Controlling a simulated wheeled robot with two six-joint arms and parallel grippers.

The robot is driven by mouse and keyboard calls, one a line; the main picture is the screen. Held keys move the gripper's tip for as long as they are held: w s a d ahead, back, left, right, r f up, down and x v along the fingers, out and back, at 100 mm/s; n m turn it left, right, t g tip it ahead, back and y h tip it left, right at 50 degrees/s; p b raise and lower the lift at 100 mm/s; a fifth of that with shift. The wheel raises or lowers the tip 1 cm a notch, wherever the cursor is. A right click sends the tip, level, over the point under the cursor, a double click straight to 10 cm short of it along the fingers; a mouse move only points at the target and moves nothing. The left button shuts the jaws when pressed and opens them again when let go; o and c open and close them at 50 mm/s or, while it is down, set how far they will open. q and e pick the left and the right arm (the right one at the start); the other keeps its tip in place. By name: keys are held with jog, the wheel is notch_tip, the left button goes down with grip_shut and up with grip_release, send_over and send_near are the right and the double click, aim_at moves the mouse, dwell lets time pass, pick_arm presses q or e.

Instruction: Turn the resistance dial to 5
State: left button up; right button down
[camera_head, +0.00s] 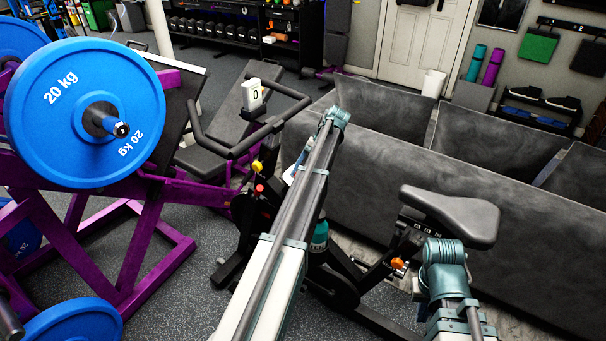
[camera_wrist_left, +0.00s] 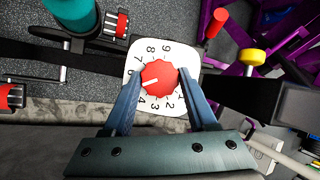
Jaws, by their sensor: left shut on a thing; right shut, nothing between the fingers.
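The red resistance dial (camera_wrist_left: 159,78) sits on a white plate (camera_wrist_left: 184,60) with black numbers in the left wrist view. My left gripper (camera_wrist_left: 158,82) is shut on the dial, one blue finger on each side. The dial's white mark points left and slightly down, toward a part of the scale between the visible 7 and 4. The left finger partly covers that part, so I cannot read the number there. In the head view my left arm hides most of the dial area. My right gripper is shut and empty near the bike seat (camera_head: 452,214); its fingers are hard to make out.
The exercise bike's handlebar (camera_head: 235,148) carries a small display (camera_head: 252,94) reading 0. A purple rack with a blue 20 kg plate (camera_head: 50,125) stands at the left. A yellow knob (camera_wrist_left: 253,60) is right of the dial.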

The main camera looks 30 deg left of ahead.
dwell(0.4)
pick_arm(q)
jog(key=o, duration=1.4)
jog(key=shift+c, duration=0.2)
jog(key=shift+r, duration=0.1)
jog(key=p+v, duration=1.1)
jog(key=v, duration=0.2)
jog(key=shift+w+r+p, duration=0.2)
jog(key=shift+r+p, duration=0.05)
jog(key=shift+p, duration=0.15)
jog(key=shift+d, duration=0.2)
